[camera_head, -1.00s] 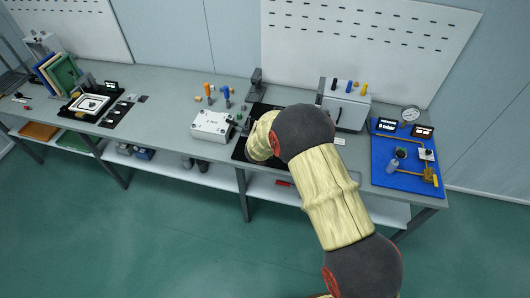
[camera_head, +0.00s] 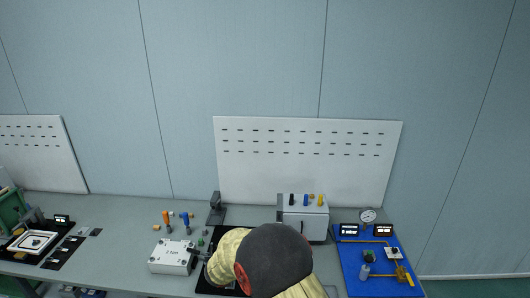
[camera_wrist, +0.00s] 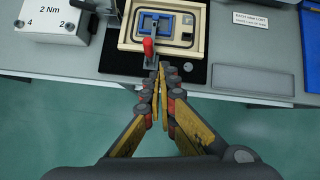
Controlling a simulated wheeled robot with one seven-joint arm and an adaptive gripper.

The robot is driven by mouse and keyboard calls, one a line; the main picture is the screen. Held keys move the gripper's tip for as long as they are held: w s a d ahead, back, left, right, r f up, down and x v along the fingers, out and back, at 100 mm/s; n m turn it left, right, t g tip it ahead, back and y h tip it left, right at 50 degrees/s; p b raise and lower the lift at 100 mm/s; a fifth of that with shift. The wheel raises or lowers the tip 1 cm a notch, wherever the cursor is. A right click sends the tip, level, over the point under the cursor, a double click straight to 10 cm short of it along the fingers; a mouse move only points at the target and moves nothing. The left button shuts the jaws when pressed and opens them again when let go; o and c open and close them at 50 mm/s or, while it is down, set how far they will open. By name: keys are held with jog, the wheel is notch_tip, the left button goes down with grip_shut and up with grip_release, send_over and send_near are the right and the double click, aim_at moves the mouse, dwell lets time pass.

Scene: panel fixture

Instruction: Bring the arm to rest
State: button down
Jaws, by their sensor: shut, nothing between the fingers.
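My gripper (camera_wrist: 161,72) is shut and empty in the wrist view, its fingertips close together over the front edge of the bench. The tan panel fixture (camera_wrist: 128,40) with a blue frame (camera_wrist: 168,17) lies just beyond the tips on a black mat (camera_wrist: 186,73). A red-tipped clamp lever (camera_wrist: 149,47) stands at the fixture's front, close to the fingertips in the picture; I cannot tell whether they touch. In the head view my arm covers the fixture and the gripper.
A white 2 Nm box (camera_head: 171,257) stands left of the mat. A white box with coloured knobs (camera_head: 305,219) and a blue board with a gauge (camera_head: 356,283) are to the right. A slotted white panel (camera_head: 300,165) stands behind. Open floor (camera_wrist: 60,120) lies in front.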

jog(key=s+d+r+m+g+h+b, duration=0.2)
jog(key=s+d+r+m, duration=0.2)
jog(key=s+d+m, duration=0.55)
jog(key=s+d+r+m+g+h+b, duration=0.25)
jog(key=s+d+m, duration=0.45)
jog(key=d+m, duration=0.45)
jog(key=s+d+r+m+t+y+b, duration=0.1)
jog(key=s+d+r+m+b, duration=0.2)
jog(key=s, duration=0.4)
jog(key=s+d+r+m+t+y+b, duration=0.1)
jog(key=s+d+r+m+y+b, duration=0.1)
jog(key=s+d+m+b, duration=0.3)
jog(key=s+d+r+m+t+y+b, duration=0.1)
jog(key=s+d+r+m+b, duration=0.2)
jog(key=s+d+m+b, duration=0.2)
jog(key=s+m, duration=0.3)
jog(key=s, duration=0.1)
jog(key=shift+s+r+b, duration=0.3)
jog(key=shift+s+b, duration=0.05)
